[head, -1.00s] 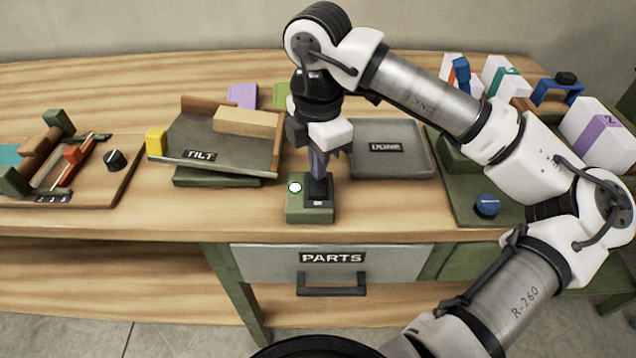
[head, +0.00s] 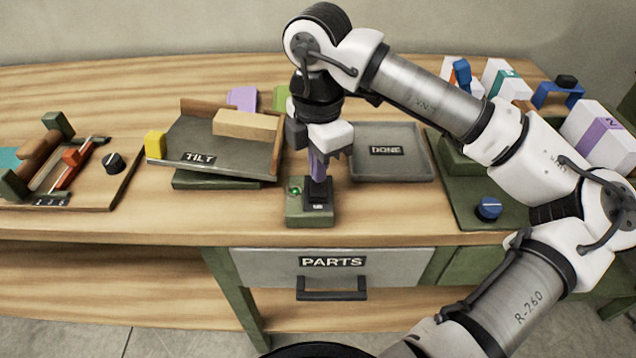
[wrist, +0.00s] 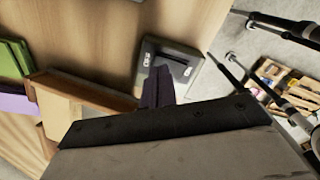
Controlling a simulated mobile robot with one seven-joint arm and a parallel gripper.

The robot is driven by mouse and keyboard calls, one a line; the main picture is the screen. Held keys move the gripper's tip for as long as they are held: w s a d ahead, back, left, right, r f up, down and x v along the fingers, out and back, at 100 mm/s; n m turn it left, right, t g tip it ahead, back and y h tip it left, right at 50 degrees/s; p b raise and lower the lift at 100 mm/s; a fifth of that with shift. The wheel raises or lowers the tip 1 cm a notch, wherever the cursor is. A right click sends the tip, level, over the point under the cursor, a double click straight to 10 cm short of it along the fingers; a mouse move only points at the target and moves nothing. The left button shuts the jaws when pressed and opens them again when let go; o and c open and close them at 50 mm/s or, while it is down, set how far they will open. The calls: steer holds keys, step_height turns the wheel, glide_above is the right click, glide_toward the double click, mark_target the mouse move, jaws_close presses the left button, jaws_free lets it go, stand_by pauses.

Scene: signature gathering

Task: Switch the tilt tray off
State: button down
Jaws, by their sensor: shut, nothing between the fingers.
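The tilt tray (head: 225,150), a grey board labelled TILT, leans over a dark green base (head: 205,180) left of centre. A tan wooden block (head: 248,125) rests on it. In front stands a small green switch box (head: 295,213) with a dim green lamp (head: 295,191) and a dark switch plate (head: 319,207). My gripper (head: 318,180) is shut and points down at the switch plate, its tips at or just above it; contact cannot be told. In the wrist view the box (wrist: 193,52) lies beyond the fingertips (wrist: 157,85), which partly hide the switch.
A grey DONE tray (head: 410,170) lies right of my gripper. A board with a red slider (head: 72,157) and black knob (head: 114,161) is at left. A green panel with a blue knob (head: 488,208) is at right. The PARTS drawer (head: 270,263) is below the front edge.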

step_height(320, 180, up, 6)
steer(key=shift+f+p, duration=0.1)
steer(key=shift+p, duration=1.15)
